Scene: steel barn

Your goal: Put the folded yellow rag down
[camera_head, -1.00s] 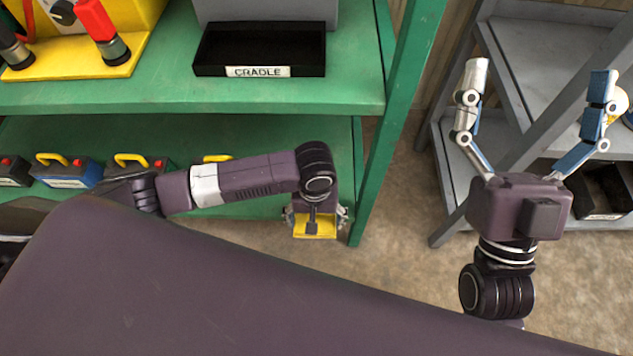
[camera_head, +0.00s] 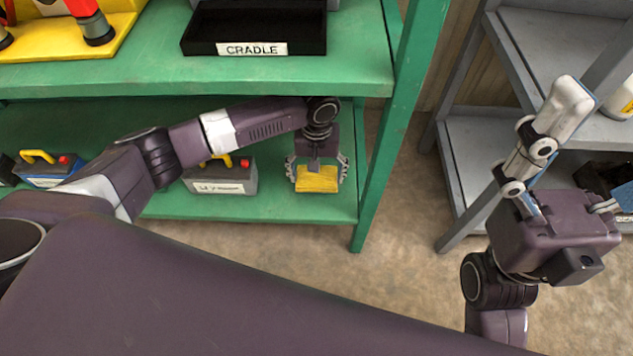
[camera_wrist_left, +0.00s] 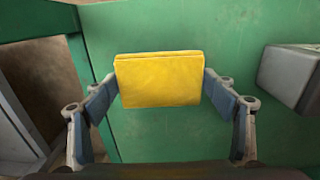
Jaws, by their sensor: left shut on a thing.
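The folded yellow rag (camera_head: 317,179) is a flat yellow block between the fingers of my left gripper (camera_head: 317,172), over the right end of the green lower shelf (camera_head: 290,208). In the left wrist view the rag (camera_wrist_left: 158,80) sits between both blue fingertips of the left gripper (camera_wrist_left: 160,88), with green shelf surface behind it. I cannot tell whether the rag touches the shelf. My right gripper (camera_head: 590,145) is at the right with its fingers spread wide, partly cut off by the picture edge, holding nothing visible.
A grey battery-like box with a yellow handle (camera_head: 222,176) stands left of the left gripper. A black tray labelled CRADLE (camera_head: 255,42) is on the shelf above. A green post (camera_head: 385,160) is close on the right. A grey rack (camera_head: 470,150) stands further right.

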